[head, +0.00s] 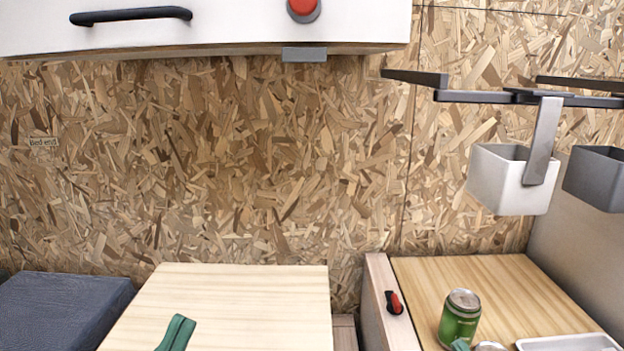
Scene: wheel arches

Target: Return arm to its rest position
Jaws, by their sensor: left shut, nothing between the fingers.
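My left gripper (175,333) shows at the bottom edge as two dark green fingers close together. It is shut and empty, in front of or over the pale wooden table top (240,290); I cannot tell its height above it. The rest of the left arm is below the picture.
A wooden counter (490,285) at right holds a green can (460,317), a white tray (568,343) and small items cut off below. A red-black switch (394,302) is beside it. A white cabinet (240,25), rails and hanging bins (495,185) are above. A dark cushion (60,310) is left.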

